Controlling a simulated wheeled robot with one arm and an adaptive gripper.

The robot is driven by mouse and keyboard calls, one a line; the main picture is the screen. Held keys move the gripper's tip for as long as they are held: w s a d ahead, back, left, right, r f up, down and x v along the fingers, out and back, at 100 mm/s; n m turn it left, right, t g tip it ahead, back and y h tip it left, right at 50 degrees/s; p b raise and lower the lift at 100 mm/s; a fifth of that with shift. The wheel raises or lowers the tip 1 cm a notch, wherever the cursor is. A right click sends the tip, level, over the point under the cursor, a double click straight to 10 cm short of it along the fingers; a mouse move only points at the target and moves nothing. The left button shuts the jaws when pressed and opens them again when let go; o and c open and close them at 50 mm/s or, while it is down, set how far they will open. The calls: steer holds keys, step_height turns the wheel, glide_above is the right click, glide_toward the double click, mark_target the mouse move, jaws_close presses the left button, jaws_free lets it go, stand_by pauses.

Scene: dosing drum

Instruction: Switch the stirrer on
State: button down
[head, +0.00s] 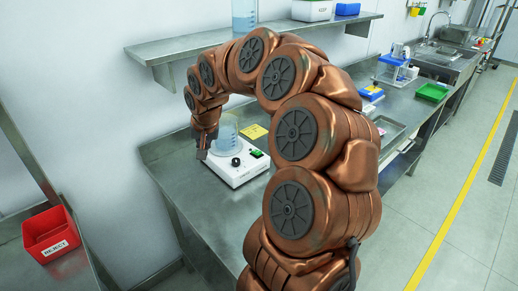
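The stirrer (229,178) is a white box on the steel bench. Its front shows a black knob (236,162) and, to the right, a small green switch (256,153). A clear beaker (228,132) with pale bluish contents stands on top of it. My gripper (201,154) points down at the left side of the stirrer, close to the beaker and left of the knob. Its fingers are small and dark here, so I cannot tell whether they are open or touching the stirrer. My arm arches over from the right and hides part of the bench.
A yellow note (254,132) lies behind the stirrer. A wall shelf (190,48) runs above, bearing a tall beaker (244,14). A red REJECT bin (50,235) stands at lower left. A green tray (432,92) and a sink are further right. The bench's front left is clear.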

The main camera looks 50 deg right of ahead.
steer(key=w+d+f+m+h+p, duration=0.1)
steer(key=d+m, duration=0.2)
steer(key=d, duration=0.9)
steer(key=w+d+f+m+h+p, duration=0.1)
steer(key=d+m+h, duration=0.1)
steer(key=d, duration=0.9)
steer(key=shift+d+m+t, duration=0.4)
steer(key=shift+m, duration=0.3)
steer(key=b, duration=0.2)
glide_above(259, 152)
steer(key=f, duration=0.4)
steer(key=w+f, duration=0.1)
steer(key=f, duration=0.1)
steer(key=shift+f, duration=0.25)
steer(key=shift+s+f+b, duration=0.35)
steer(key=shift+f+b, duration=0.55)
steer(key=shift+b, duration=0.45)
steer(key=shift+s+f+b, duration=0.2)
steer(key=shift+f+b, duration=0.6)
steer(key=shift+b, duration=0.75)
steer(key=shift+r, duration=0.1)
steer(key=shift+w+r, duration=0.2)
steer(key=shift+r, duration=0.5)
